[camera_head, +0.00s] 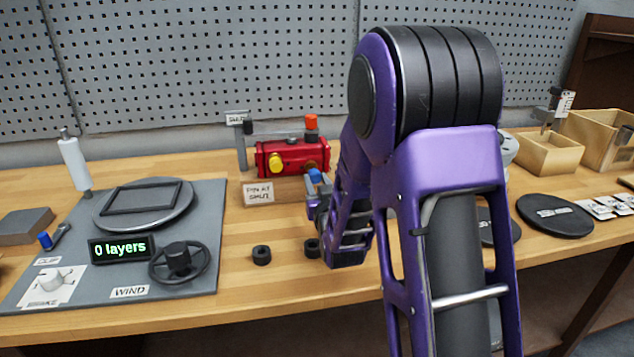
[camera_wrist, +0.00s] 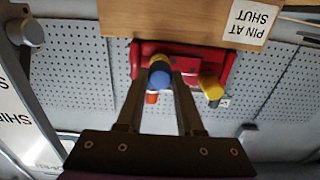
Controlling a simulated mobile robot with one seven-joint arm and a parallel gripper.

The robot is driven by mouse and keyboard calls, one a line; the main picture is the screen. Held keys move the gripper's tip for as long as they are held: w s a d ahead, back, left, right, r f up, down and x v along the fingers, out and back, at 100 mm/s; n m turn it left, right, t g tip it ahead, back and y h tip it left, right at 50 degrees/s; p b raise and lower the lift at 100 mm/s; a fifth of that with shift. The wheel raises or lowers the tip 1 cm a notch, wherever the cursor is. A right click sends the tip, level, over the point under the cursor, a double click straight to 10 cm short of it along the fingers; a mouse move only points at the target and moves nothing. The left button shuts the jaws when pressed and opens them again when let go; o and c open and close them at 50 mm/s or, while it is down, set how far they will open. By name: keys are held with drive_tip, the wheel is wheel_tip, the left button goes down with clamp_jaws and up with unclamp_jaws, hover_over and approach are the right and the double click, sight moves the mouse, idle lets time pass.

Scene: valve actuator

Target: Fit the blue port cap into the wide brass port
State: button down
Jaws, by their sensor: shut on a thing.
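The blue port cap (camera_head: 314,175) is at the tips of my gripper (camera_head: 315,184), in front of the right part of the red actuator (camera_head: 262,150). In the wrist view the blue cap (camera_wrist: 160,78) sits between my two fingertips (camera_wrist: 160,80), which are shut on it. The wide brass port (camera_wrist: 159,60) shows just behind the cap, roughly in line with it. The cap covers much of the port, and I cannot tell whether the two touch. A yellow cap (camera_head: 276,162) is on the actuator's left part. My arm hides the area right of the actuator.
A sign (camera_head: 259,193) reading "PIN AT SHUT" stands in front of the actuator. An orange-red knob (camera_head: 311,121) rises above it. Black rings (camera_head: 262,255) lie on the bench in front. A grey winding station (camera_head: 210,225) is left; wooden bins (camera_head: 548,157) are right.

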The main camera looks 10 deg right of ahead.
drive_tip(key=shift+w, duration=1.15)
drive_tip(key=shift+c, duration=2.3)
unclamp_jaws()
